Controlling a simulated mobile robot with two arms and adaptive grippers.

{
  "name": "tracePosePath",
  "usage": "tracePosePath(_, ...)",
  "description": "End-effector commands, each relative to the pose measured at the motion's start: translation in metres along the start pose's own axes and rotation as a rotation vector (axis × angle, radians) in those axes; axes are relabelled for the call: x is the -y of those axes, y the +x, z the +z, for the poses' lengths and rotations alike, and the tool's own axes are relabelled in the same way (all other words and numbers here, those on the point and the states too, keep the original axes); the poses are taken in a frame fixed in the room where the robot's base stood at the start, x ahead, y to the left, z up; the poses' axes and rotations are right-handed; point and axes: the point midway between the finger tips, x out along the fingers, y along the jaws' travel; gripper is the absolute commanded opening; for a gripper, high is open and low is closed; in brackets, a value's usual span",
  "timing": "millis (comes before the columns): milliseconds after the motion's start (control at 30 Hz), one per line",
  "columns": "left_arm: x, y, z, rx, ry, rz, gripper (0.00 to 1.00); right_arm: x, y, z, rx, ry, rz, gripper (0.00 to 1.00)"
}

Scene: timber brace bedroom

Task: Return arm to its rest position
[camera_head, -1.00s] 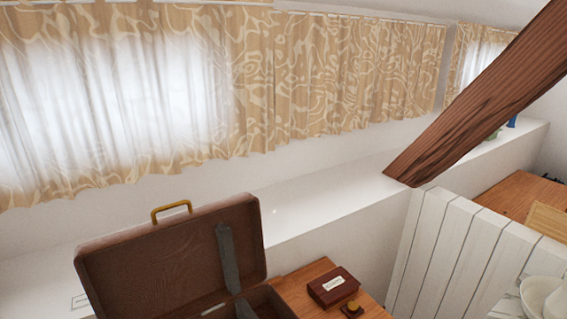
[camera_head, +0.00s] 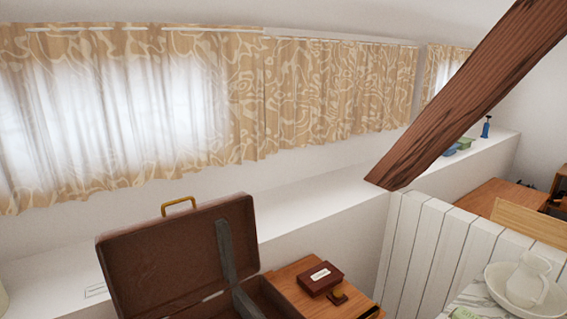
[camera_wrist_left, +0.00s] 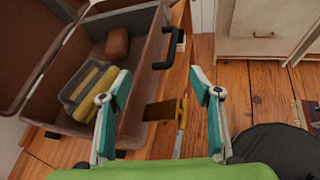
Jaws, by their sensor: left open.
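My left gripper (camera_wrist_left: 156,82) shows in the left wrist view with its two teal-and-grey fingers spread apart and nothing between them. It hangs above the near side of an open suitcase (camera_wrist_left: 150,45), over a wooden surface. Inside the suitcase lie a grey tray with yellow items (camera_wrist_left: 88,88) and a reddish-brown object (camera_wrist_left: 117,43). In the head view the open brown suitcase (camera_head: 170,262) stands at the lower left with its lid up. Neither gripper shows in the head view, and my right gripper is in no frame.
A dark red box (camera_head: 320,279) sits on a wooden top beside the suitcase. A slanted timber beam (camera_head: 465,100) crosses the right side. A white pitcher (camera_head: 528,280) stands in a bowl at lower right.

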Motion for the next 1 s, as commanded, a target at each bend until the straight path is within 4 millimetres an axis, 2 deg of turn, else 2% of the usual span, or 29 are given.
tracePosePath(200, 0.025, 0.000, 0.001, -0.043, 0.291, -0.076, 0.58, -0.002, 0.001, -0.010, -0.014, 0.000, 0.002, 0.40)
tracePosePath(367, 0.046, -0.002, -0.002, -0.085, 0.596, -0.159, 0.58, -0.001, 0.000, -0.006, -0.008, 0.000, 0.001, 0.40)
tracePosePath(600, 0.075, -0.020, -0.020, -0.176, 1.289, -0.381, 0.58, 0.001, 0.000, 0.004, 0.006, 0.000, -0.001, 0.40)
tracePosePath(800, 0.077, -0.048, -0.040, -0.246, 1.814, -0.627, 0.58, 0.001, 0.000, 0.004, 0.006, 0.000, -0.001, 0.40)
tracePosePath(1000, 0.068, -0.078, -0.052, -0.283, 2.140, -0.861, 0.58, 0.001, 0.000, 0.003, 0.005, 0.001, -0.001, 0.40)
